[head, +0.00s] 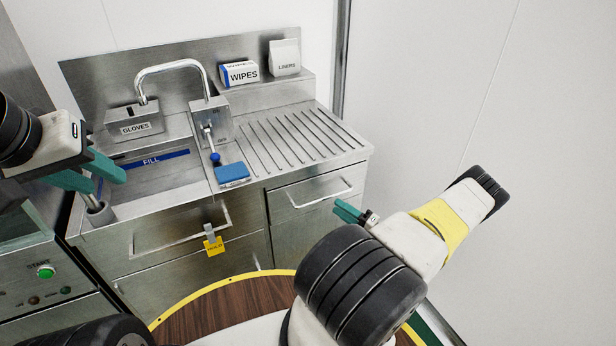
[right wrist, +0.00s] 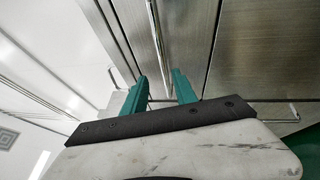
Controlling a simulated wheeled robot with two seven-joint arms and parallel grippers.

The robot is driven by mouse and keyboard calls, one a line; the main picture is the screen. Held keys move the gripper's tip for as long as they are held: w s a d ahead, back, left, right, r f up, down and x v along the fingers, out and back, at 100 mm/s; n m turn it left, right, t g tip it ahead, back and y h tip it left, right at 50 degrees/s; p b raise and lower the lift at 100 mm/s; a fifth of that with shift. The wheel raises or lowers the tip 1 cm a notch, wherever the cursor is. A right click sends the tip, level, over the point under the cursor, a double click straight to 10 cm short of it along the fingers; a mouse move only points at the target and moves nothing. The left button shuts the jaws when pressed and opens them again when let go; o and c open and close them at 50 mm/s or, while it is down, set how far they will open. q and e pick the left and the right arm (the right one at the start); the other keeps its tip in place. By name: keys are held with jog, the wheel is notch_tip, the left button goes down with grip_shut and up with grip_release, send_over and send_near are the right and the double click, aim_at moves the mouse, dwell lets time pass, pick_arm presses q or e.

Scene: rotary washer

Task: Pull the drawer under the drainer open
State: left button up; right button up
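The ribbed steel drainer (head: 300,140) is at the right of the sink unit. Under it is a steel drawer (head: 290,198) with a bar handle (head: 322,192); its front looks shut. My right gripper (head: 347,211) is just below and to the right of that handle in the head view. In the right wrist view its two teal fingers (right wrist: 160,84) are apart, with a bar (right wrist: 156,38) ahead of the gap; I see nothing held. My left gripper (head: 108,182) hangs over the sink's left front, fingers apart and empty.
A wider front with a handle (head: 180,232) and a yellow tag (head: 213,246) is left of the drawer. A blue sponge (head: 232,173), tap (head: 172,68), gloves box (head: 134,126), wipes box (head: 240,74) and liners bag (head: 286,57) are above. A white wall (head: 480,100) stands at right.

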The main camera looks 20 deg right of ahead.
aim_at(326, 199)
jog(key=shift+m+h, duration=0.5)
jog(key=x, duration=0.7)
jog(key=shift+w+d+f, duration=0.2)
jog(key=shift+w+f, duration=0.05)
grip_shut()
dwell(0.8)
